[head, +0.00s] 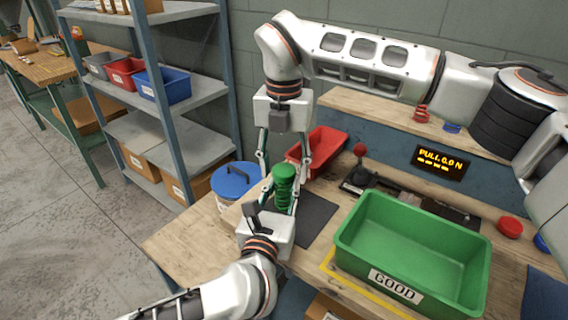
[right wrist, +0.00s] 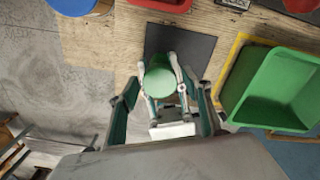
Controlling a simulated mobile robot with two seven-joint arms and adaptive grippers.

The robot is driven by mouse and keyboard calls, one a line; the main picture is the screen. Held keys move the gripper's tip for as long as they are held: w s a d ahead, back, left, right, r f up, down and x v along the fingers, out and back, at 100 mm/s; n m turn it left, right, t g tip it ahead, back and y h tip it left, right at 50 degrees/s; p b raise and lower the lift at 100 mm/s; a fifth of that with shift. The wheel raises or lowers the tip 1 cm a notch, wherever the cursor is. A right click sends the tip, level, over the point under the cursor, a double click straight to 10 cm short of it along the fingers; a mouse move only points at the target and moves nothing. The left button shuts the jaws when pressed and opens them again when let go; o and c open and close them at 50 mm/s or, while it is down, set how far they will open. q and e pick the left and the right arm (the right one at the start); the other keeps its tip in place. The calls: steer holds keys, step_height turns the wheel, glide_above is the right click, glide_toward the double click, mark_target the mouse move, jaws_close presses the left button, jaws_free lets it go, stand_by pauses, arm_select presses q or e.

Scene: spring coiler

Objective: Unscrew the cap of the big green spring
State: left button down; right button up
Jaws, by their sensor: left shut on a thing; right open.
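The big green spring (head: 284,195) stands upright above the dark mat, with its green cap (head: 286,172) on top. My left gripper (head: 278,204) comes from below and is shut on the spring under the cap. My right gripper (head: 281,168) points down from above, open, with one finger on each side of the cap. In the right wrist view the round cap (right wrist: 159,81) shows from above, between the fingers of my left gripper. Whether the right fingers touch the cap cannot be told.
A green bin (head: 347,245) marked GOOD stands right of the spring. A red tray (head: 327,143) lies behind, and a blue-lidded bucket (head: 236,180) stands left. A lever device (head: 360,170) and red and blue small springs (head: 421,113) are farther back.

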steer(key=c, duration=1.2)
steer(key=shift+o, duration=0.2)
steer(key=n, duration=0.6)
steer(key=shift+r, duration=0.4)
steer(key=shift+r, duration=0.7)
steer(key=shift+r, duration=0.1)
